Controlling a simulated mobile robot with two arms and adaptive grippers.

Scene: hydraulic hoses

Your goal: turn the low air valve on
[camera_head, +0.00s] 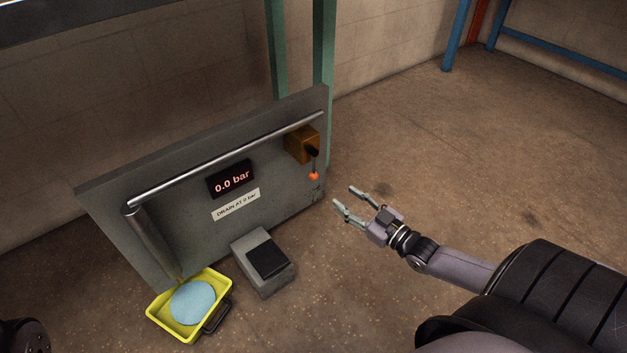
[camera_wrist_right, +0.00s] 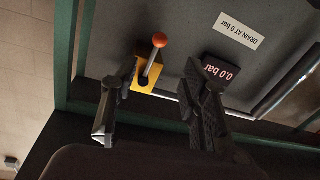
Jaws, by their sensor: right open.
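The low air valve (camera_head: 302,146) is a brass-coloured block at the right end of the grey panel. My left gripper is not in view.
The grey panel (camera_head: 100,205) carries a steel pipe (camera_head: 225,160), a display (camera_head: 231,179) reading 0.0 bar and a label (camera_head: 236,204) reading DRAIN AT 0 bar. A pedal box (camera_head: 262,262) and a yellow tray (camera_head: 160,324) with blue contents stand in front. Floor at right is clear.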

